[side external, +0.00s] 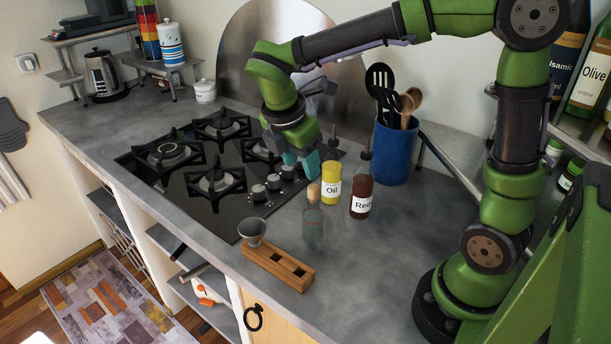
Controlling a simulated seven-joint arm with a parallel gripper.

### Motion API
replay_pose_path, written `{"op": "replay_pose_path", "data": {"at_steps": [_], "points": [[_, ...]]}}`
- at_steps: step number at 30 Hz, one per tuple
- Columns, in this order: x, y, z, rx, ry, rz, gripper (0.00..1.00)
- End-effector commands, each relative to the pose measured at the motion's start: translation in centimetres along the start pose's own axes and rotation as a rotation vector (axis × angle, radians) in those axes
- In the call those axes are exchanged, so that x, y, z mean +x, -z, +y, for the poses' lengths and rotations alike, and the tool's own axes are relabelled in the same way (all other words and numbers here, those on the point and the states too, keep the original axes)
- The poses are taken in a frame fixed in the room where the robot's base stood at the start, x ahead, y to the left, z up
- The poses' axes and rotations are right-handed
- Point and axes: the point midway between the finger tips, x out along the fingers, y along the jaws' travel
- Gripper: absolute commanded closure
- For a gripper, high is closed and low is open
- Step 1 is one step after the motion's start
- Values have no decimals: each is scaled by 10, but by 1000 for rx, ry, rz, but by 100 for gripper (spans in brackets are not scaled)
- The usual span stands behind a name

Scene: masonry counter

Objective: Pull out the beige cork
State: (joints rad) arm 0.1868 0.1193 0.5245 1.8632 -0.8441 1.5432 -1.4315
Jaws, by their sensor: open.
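The beige cork (313,192) sits in the neck of a small clear glass bottle (313,228), which stands upright on the grey counter. My gripper (300,165) has teal fingers and is open and empty. It hangs a little above and behind the cork in the side view, apart from it. The gap between the fingers is hard to make out from this angle.
A yellow bottle labelled Oil (331,184) and a dark red bottle (361,198) stand close behind the corked bottle. A wooden block with holes (276,266) holds a grey funnel (252,231). The gas hob (215,165) is left, the blue utensil pot (396,153) behind.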

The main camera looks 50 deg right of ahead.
Motion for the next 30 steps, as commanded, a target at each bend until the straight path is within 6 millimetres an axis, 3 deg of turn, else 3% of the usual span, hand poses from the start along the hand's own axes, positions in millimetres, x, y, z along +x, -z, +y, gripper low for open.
{"op": "replay_pose_path", "data": {"at_steps": [8,30], "points": [[2,-6,-3,-131,15,-22,49],[80,-7,-4,-128,15,-21,49]]}}
